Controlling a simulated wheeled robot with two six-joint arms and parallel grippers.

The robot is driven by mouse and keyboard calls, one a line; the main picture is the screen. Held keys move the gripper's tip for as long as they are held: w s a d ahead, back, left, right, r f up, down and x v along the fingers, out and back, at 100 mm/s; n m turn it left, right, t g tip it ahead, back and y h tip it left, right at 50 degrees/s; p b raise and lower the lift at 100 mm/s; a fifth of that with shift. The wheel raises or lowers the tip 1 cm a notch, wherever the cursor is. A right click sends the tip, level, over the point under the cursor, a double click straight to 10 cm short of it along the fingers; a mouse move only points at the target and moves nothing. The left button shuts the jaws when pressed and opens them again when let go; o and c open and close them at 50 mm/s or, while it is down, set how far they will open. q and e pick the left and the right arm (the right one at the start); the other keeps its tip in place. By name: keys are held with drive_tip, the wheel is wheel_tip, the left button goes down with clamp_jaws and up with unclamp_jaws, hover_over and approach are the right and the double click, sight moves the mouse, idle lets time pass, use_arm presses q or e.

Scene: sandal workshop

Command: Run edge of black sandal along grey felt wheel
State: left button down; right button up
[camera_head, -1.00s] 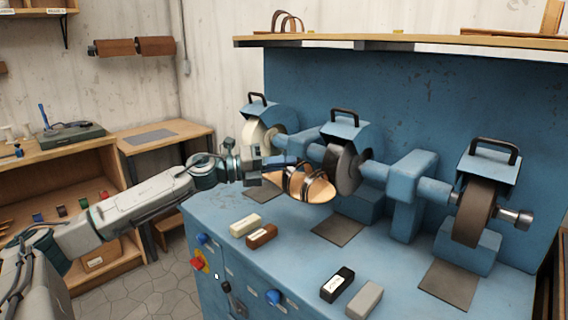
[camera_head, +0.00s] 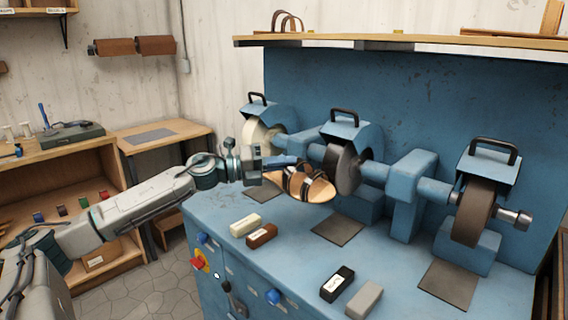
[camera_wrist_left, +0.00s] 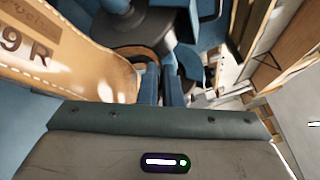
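The sandal (camera_head: 319,191) has a tan footbed and dark straps. My left gripper (camera_head: 283,161) is shut on it and holds it in the air above the machine's bench. In the left wrist view the tan footbed (camera_wrist_left: 60,55), marked "9 R", fills the upper left beside my fingers (camera_wrist_left: 160,85). The grey felt wheel (camera_head: 346,172) is the middle of three wheels, under a blue hood. The sandal's far end is close to the wheel's lower left side; I cannot tell whether they touch. My right gripper is not in view.
A pale wheel (camera_head: 257,133) stands to the left and a brown wheel (camera_head: 474,212) to the right on the blue machine (camera_head: 300,255). White (camera_head: 245,225), brown (camera_head: 262,235), black (camera_head: 337,284) and grey (camera_head: 364,299) blocks lie along its front. Dark pads lie below the wheels.

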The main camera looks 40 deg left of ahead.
use_arm(q)
drive_tip(key=shift+a, duration=0.25)
drive_tip(key=shift+w+a+b, duration=0.1)
drive_tip(key=shift+a+b, duration=0.4)
drive_tip(key=shift+b, duration=0.1)
drive_tip(key=shift+a+r, duration=0.15)
drive_tip(key=shift+a, duration=0.1)
drive_tip(key=shift+a+b, duration=0.55)
drive_tip(key=shift+b, duration=0.3)
drive_tip(key=shift+a, duration=0.2)
drive_tip(key=shift+w+p, duration=0.3)
drive_tip(key=shift+p, duration=0.95)
idle(2.6)
idle(0.8)
